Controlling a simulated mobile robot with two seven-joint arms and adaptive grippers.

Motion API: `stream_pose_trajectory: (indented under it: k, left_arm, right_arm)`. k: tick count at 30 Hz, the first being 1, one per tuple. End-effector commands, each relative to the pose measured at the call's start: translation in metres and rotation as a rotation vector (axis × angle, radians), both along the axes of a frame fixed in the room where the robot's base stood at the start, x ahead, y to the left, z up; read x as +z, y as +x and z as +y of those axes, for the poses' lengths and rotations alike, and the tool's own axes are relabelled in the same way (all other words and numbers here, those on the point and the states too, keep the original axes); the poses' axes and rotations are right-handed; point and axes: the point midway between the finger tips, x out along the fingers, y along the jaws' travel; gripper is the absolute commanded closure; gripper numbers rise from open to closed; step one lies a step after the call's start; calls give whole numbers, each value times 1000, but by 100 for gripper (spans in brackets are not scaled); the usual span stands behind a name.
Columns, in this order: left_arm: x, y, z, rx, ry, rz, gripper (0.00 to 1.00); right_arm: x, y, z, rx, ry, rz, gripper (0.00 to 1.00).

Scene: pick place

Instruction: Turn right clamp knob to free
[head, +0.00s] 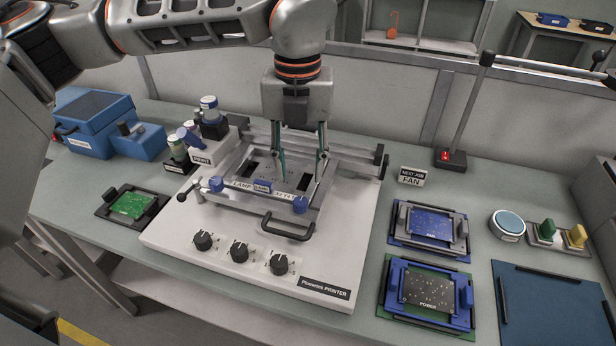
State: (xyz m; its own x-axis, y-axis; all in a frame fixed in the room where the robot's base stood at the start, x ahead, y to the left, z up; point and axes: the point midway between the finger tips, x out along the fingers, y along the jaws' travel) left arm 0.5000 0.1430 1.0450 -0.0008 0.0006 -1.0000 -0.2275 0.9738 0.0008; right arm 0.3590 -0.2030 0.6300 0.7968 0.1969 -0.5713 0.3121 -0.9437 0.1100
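The right clamp knob (300,204) is a blue knob at the front right corner of the printer's metal frame. A matching blue left clamp knob (216,184) sits at the front left corner. Small labels (243,184) run along the bar between them, too small to read surely. The white printer (180,232) stands mid-bench. My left gripper (301,180) points down over the frame, behind the right knob and apart from it. Its two fingers are spread, with nothing seen between them. The knob's turn position cannot be made out. My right gripper is not in view.
A black handle (288,229) and black dials (239,251) lie in front of the frame. Bottles (209,108) stand behind left. A green board (130,204) lies left; blue board holders (430,226) lie right. A lamp post (467,105) rises behind right.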

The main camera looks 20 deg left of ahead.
Motion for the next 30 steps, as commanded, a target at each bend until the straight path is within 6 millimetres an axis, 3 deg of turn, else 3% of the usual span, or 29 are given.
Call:
stream_pose_trajectory:
  k: [7,15,28,30]
  left_arm:
    - [-30,-1,0,-1,0,5,63]
    - [-67,-1,0,-1,0,4,63]
    - [-78,-1,0,-2,0,2,63]
    - [-77,-1,0,-2,0,2,79]
  right_arm:
    - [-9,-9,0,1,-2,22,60]
    - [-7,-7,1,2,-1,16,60]
    - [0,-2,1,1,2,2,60]
    - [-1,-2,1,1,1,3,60]
